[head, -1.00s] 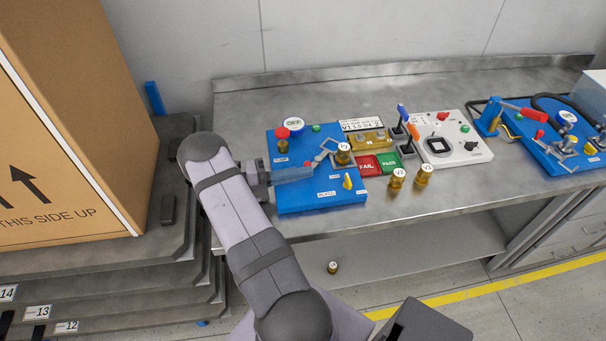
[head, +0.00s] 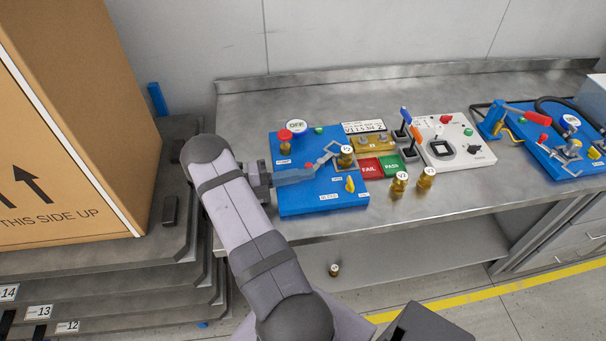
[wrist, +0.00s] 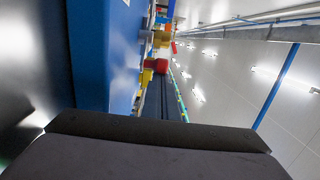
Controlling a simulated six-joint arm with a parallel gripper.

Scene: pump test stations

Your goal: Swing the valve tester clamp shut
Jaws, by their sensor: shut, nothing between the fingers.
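The blue valve tester plate (head: 292,206) lies on the steel bench at the left. Its clamp (head: 328,153) is a grey metal arm with a loop, beside a brass valve (head: 346,160) standing on the plate. A small red handle tip (head: 308,166) shows at the clamp's left end. My gripper (head: 310,174) is shut and empty, low over the plate, close to this red tip. Whether they touch I cannot tell. In the wrist view the dark gripper (wrist: 155,135) fills the bottom, beside the blue plate's edge (wrist: 92,60); the clamp is not clear there.
A red knob (head: 285,136) and a yellow knob (head: 350,184) stand up from the plate. Two brass valves (head: 399,182) (head: 425,178) stand on the bench to the right, before the red FAIL and green PASS pads (head: 391,166). A large carton (head: 70,110) stands left.

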